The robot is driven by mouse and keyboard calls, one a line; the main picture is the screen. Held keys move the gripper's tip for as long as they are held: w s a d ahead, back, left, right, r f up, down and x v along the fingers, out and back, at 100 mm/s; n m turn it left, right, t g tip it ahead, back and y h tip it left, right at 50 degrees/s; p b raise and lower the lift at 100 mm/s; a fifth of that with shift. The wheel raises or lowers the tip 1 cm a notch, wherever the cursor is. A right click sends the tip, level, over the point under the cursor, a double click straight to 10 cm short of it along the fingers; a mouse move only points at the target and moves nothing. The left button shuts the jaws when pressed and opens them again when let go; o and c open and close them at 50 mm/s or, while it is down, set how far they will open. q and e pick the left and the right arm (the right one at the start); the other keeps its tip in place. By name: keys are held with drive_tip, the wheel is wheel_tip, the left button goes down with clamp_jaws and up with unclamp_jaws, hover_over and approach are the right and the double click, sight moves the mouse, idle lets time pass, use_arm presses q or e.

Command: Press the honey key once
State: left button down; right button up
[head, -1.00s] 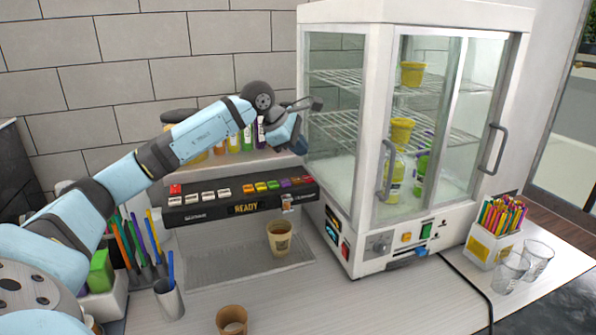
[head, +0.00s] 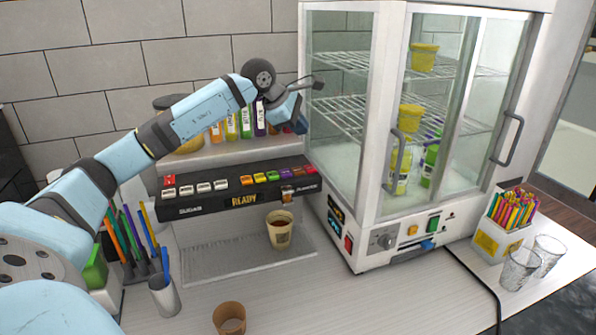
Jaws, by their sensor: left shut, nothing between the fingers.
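The dark key panel (head: 237,201) has a lit "READY" sign and a row of small keys: a red one at the left end, several white ones (head: 204,187), then several coloured ones (head: 272,177) to the right. Key labels are too small to read, so I cannot tell which is the honey key. My left gripper (head: 314,84) is shut and empty, above and behind the panel's right end, close to the glass cabinet's left side. It is apart from the keys. My right gripper is not in view.
A paper cup (head: 279,232) stands on the drip tray (head: 205,263) below the panel. An empty brown cup (head: 229,318) stands in front. The glass cabinet (head: 385,150) stands close on the right. Several bottles (head: 230,127) line the shelf behind the panel.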

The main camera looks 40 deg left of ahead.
use_arm(q)
drive_tip(key=b, duration=0.5)
hover_over(300, 171)
wheel_tip(300, 171, down, 8)
drive_tip(key=shift+a+r, duration=0.1)
drive_tip(key=shift+r, duration=0.1)
drive_tip(key=shift+f, duration=0.45)
idle(0.8)
idle(0.4)
drive_tip(key=shift+f+b, duration=0.4)
drive_tip(key=shift+b, duration=0.15)
